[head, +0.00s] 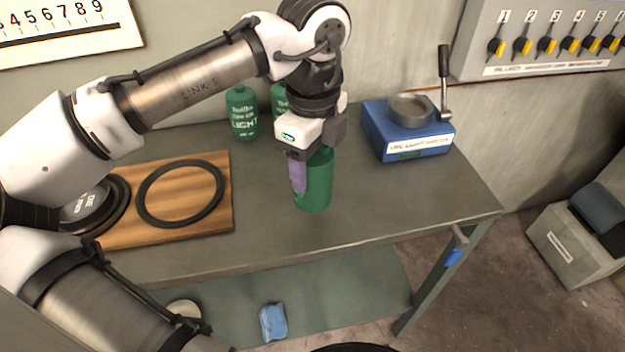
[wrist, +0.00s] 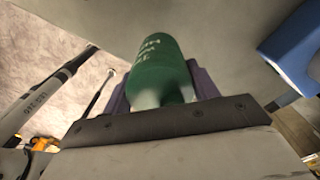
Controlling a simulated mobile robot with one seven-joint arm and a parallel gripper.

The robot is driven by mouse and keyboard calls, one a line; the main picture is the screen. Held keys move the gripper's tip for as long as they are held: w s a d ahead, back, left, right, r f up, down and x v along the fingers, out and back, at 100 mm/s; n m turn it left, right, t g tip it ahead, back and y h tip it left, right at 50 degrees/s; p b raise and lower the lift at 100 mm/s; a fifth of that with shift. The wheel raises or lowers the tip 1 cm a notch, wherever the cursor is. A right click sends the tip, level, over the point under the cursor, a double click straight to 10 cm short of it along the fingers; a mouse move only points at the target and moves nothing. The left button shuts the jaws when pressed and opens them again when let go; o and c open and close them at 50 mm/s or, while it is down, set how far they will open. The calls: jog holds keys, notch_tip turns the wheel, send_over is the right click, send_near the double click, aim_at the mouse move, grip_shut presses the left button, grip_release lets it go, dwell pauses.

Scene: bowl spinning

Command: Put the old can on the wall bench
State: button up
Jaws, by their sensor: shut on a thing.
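A green can (head: 316,188) is upright over the middle of the wall bench (head: 385,200), a grey-green table against the wall. My gripper (head: 303,172), with purple fingers, is shut on its upper part from above. In the wrist view the can (wrist: 160,68) lies between the two fingers (wrist: 162,90), with pale lettering on its side. I cannot tell whether its base touches the bench top. Two similar green cans stand at the back of the bench: one (head: 242,115) is in clear view, the other (head: 279,100) is partly hidden by my arm.
A wooden board (head: 215,212) with black rings lies on the bench at left. A blue device (head: 385,140) with a round cup and lever stands at back right. A lower shelf (head: 350,290) holds a blue cloth (head: 273,322). The bench top right of the held can is clear.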

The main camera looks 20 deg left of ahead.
aim_at(313, 183)
jog(key=shift+f, duration=2.4)
jog(key=shift+f, duration=0.2)
jog(key=o, duration=1.4)
jog(key=shift+c, duration=0.2)
jog(key=shift+r, duration=0.1)
notch_tip(313, 183, up, 12)
jog(key=shift+r+b, duration=0.1)
jog(key=shift+b, duration=0.2)
